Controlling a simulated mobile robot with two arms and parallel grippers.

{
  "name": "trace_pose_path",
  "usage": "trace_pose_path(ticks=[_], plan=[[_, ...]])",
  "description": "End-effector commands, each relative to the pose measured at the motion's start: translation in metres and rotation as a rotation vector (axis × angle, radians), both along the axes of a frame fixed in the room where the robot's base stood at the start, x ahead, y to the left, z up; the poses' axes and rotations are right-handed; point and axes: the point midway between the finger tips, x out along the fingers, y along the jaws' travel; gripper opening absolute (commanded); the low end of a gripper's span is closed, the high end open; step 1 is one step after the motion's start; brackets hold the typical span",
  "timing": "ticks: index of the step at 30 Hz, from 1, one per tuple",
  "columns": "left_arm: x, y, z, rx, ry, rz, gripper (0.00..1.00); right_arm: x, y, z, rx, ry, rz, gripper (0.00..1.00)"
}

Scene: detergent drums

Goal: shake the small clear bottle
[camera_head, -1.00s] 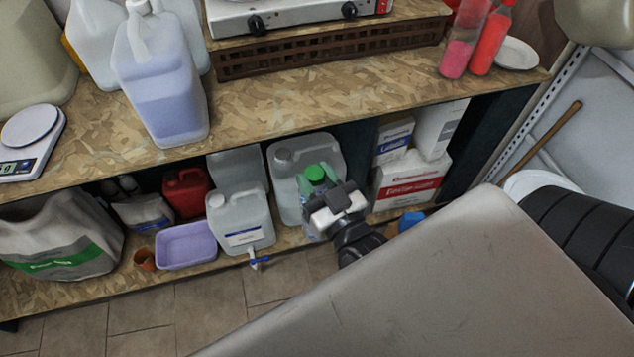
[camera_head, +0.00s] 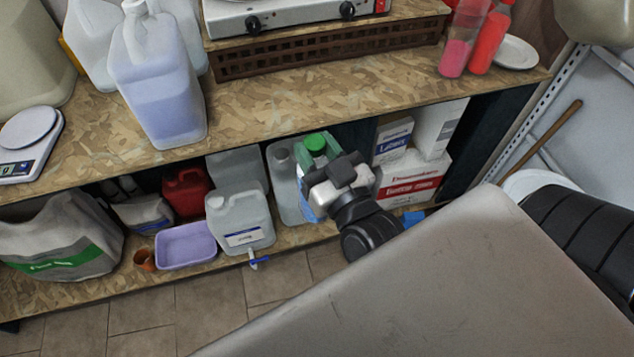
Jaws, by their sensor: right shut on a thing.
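The small clear bottle with a green cap (camera_head: 315,142) is in my right gripper (camera_head: 319,162). Part of the bottle's clear body with a blue label shows at the left of the gripper; the gripper and wrist hide the rest. The bottle is in front of a large whitish jug (camera_head: 284,180) on the lower shelf. Whether its base touches the shelf is hidden. My left gripper is not in view.
A white jug with a tap (camera_head: 238,217) and a purple tub (camera_head: 186,246) stand left on the lower shelf (camera_head: 90,284). White boxes (camera_head: 412,178) stand at the right. The upper shelf (camera_head: 300,105) lies above, with a clear strip along its front.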

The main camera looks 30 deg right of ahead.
Motion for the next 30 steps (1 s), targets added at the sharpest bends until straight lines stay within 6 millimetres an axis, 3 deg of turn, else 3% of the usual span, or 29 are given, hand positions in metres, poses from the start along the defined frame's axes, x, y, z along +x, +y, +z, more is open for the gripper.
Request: trace_pose_path(ticks=[1, 4, 6, 7, 10, 12, 13, 16, 18, 30], plan=[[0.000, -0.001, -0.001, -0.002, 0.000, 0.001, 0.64, 0.000, 0.001, -0.001, -0.001, 0.011, 0.002, 0.02], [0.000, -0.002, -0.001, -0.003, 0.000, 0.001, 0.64, 0.000, 0.002, -0.059, -0.006, 0.031, 0.009, 0.02], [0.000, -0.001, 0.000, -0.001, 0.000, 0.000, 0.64, 0.000, 0.001, -0.075, -0.004, 0.019, 0.006, 0.02], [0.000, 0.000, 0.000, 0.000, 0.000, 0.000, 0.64, 0.001, 0.001, -0.072, -0.001, 0.012, 0.004, 0.02], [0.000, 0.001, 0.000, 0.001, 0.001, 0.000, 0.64, 0.000, 0.000, -0.015, 0.006, -0.008, -0.003, 0.02], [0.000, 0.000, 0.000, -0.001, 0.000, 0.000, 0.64, 0.000, 0.000, 0.002, 0.001, 0.004, 0.000, 0.02], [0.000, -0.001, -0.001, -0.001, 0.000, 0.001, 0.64, 0.000, 0.001, -0.001, -0.001, 0.010, 0.002, 0.02], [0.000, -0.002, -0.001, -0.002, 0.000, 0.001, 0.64, 0.000, 0.002, -0.059, -0.006, 0.031, 0.009, 0.02], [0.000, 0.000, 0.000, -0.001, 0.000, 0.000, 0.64, 0.000, 0.001, -0.075, -0.004, 0.019, 0.006, 0.02], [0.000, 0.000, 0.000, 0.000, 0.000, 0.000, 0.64, 0.001, 0.001, -0.072, 0.000, 0.012, 0.003, 0.02]])
